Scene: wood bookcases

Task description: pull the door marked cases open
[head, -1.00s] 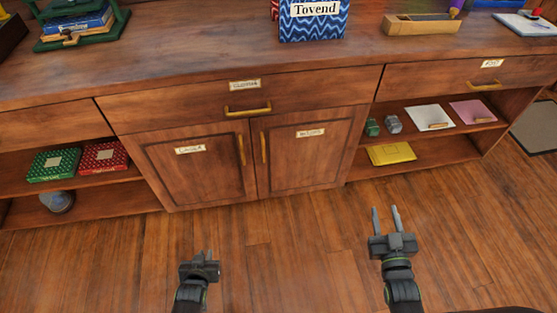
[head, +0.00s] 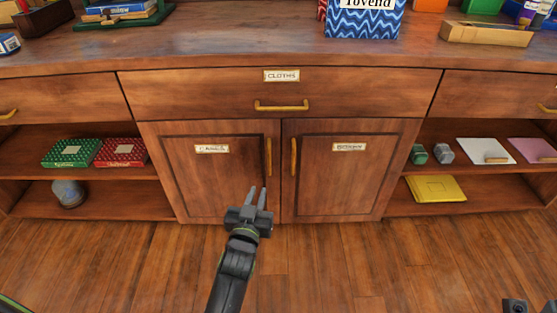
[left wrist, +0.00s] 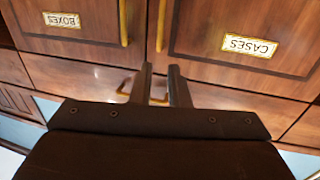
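The door marked cases (head: 205,185) is the left of two wooden cupboard doors and is shut. Its upright brass handle (head: 268,157) is by its right edge. In the left wrist view, which is upside down, the cases label (left wrist: 249,45) is at the right and the handle (left wrist: 161,25) is just beyond the fingertips. My left gripper (head: 258,192) is open and empty, in front of the door's lower right part, its fingers pointing toward the handle. No contact with the handle shows. Only a bit of my right gripper (head: 527,306) shows at the bottom right corner.
The boxes door (head: 350,185) with its own handle (head: 294,157) is close on the right. A drawer marked cloths (head: 200,94) is above, with a horizontal handle (head: 281,106). Open shelves flank the doors. The wooden floor (head: 130,265) in front is clear.

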